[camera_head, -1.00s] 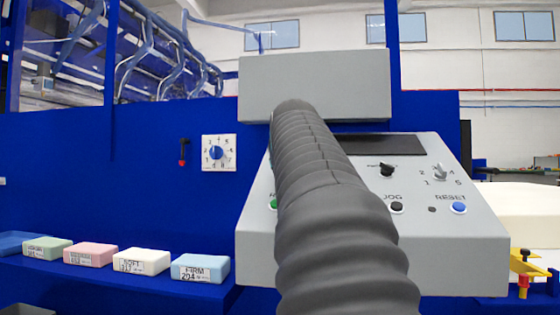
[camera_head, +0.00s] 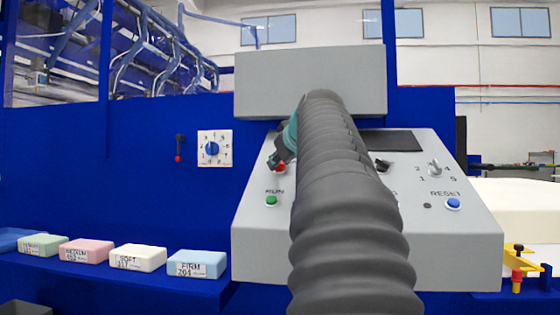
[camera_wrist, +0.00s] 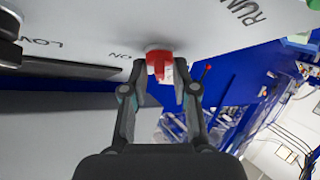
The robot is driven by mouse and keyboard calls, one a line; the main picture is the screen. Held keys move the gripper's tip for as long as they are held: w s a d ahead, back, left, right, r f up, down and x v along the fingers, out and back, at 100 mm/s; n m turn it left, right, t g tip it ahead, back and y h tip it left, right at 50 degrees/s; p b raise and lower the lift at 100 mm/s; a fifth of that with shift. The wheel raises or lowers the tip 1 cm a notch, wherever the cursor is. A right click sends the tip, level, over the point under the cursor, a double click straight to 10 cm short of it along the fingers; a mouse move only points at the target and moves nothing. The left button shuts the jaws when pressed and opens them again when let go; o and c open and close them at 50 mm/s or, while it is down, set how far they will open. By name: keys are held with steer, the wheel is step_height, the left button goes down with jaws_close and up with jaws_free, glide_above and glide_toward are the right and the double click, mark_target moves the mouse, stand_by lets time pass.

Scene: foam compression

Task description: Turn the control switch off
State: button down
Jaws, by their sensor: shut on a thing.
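The red control switch (camera_wrist: 158,62) sits on the sloped grey control panel (camera_head: 420,245), beside an ON label in the wrist view. In the head view its red edge (camera_head: 280,168) shows at the panel's upper left, partly hidden by my gripper (camera_head: 277,157). In the wrist view, my gripper (camera_wrist: 163,84) has one finger on each side of the red switch and is shut on it. The switch's exact angle is hard to tell.
The panel also bears a green RUN button (camera_head: 271,200), a blue RESET button (camera_head: 452,203), a black knob (camera_head: 383,166) and a numbered selector (camera_head: 435,169). A grey box (camera_head: 310,80) stands above. Foam blocks (camera_head: 197,264) lie on the blue ledge at left.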

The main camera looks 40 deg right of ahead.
steer(key=c, duration=1.2)
jaws_free()
steer(key=shift+c, duration=0.2)
steer(key=v, duration=1.2)
steer(key=shift+f, duration=0.1)
